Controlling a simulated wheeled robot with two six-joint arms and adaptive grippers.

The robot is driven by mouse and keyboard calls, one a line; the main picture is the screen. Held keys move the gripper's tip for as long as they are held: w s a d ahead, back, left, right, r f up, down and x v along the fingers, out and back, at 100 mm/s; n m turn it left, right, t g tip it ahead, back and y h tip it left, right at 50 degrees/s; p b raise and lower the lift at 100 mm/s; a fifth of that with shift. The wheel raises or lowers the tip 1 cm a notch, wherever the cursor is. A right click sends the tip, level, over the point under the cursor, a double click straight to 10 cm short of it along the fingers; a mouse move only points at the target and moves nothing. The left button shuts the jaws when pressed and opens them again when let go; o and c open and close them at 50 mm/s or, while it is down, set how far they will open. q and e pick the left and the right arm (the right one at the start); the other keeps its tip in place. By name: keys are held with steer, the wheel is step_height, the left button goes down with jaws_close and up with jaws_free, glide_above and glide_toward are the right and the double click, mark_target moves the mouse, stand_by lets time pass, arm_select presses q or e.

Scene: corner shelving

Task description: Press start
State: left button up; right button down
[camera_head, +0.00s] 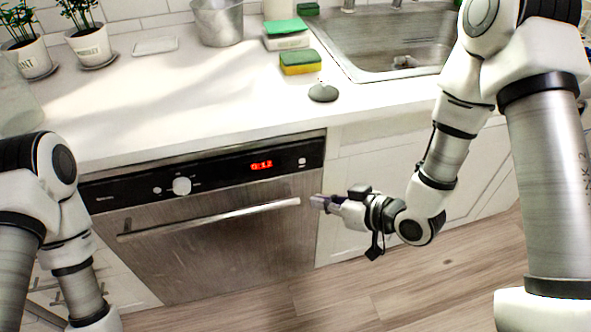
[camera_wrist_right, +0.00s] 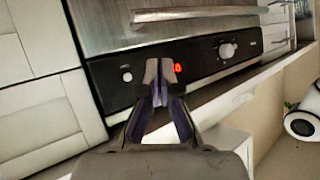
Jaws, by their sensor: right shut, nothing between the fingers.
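The dishwasher (camera_head: 215,245) has a black control panel (camera_head: 225,172) along its top. On the panel are a round white knob (camera_head: 181,186), a red lit display (camera_head: 261,165) and a small round white button (camera_head: 302,161) at the right end. No start label is readable. My right gripper (camera_head: 316,202) is shut and empty, below and slightly right of the button, near the right end of the handle. In the right wrist view its fingertips (camera_wrist_right: 159,70) appear over the panel, between the button (camera_wrist_right: 127,76) and the display (camera_wrist_right: 178,68). Contact cannot be told. My left gripper is out of view.
A long bar handle (camera_head: 210,218) crosses the door below the panel. The white countertop (camera_head: 190,100) overhangs it and holds a sponge (camera_head: 300,62), a dark round object (camera_head: 323,92) and potted plants (camera_head: 90,45). A sink (camera_head: 385,60) is at right. The wooden floor (camera_head: 420,270) is clear.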

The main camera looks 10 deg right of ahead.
steer(key=p, duration=0.1)
glide_toward(293, 169)
steer(key=shift+s+a+x, duration=0.1)
steer(key=shift+x, duration=1)
steer(key=shift+s+a+x, duration=0.1)
steer(key=shift+x, duration=1)
steer(key=shift+w+p, duration=0.1)
steer(key=shift+p, duration=0.2)
steer(key=shift+w, duration=0.3)
